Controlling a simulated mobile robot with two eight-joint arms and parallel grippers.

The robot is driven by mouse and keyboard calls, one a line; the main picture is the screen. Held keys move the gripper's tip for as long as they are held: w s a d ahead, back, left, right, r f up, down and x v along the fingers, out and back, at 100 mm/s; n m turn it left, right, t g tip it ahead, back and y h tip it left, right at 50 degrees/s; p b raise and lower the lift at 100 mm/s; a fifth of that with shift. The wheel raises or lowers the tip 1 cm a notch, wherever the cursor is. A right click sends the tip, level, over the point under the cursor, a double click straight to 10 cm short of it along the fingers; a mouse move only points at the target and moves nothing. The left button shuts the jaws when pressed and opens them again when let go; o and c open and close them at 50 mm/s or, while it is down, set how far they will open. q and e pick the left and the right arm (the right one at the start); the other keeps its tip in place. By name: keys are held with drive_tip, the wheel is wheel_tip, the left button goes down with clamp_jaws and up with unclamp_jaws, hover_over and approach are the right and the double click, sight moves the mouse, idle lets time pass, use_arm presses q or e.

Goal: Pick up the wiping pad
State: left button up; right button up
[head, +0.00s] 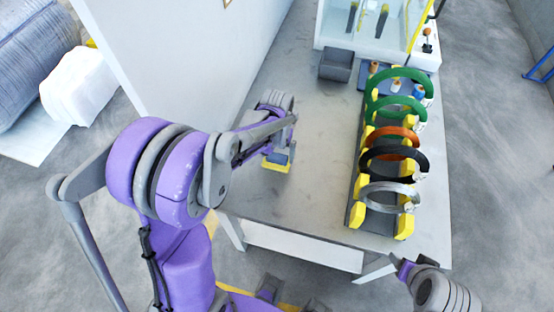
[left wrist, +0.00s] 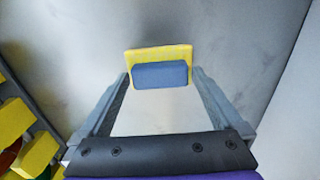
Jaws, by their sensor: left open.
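The wiping pad is a yellow block with a blue top, lying on the table. In the head view the pad (head: 276,166) is just below my left gripper (head: 279,152). In the left wrist view the pad's blue part (left wrist: 160,75) lies between the two open fingertips of the left gripper (left wrist: 160,76), with the yellow part beyond it. I cannot tell whether the fingers touch the pad. My right gripper (head: 378,269) shows partly at the bottom right, off the table's front edge; its jaws are not clear.
A dark rack (head: 355,185) with several coloured coils on yellow supports stands at the table's right. A grey box (head: 336,65) and a clear-sided cabinet (head: 345,35) are at the back. A white panel (head: 185,60) rises along the left. The table's middle (head: 315,150) is clear.

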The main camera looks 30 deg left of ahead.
sight(277, 156)
use_arm(q)
drive_tip(key=c, duration=1.3)
drive_tip(key=shift+o, duration=0.2)
wheel_tip(277, 156, up, 10)
drive_tip(key=shift+p, duration=0.35)
drive_tip(key=o, duration=0.8)
drive_tip(key=c, duration=0.5)
drive_tip(key=shift+o, duration=0.2)
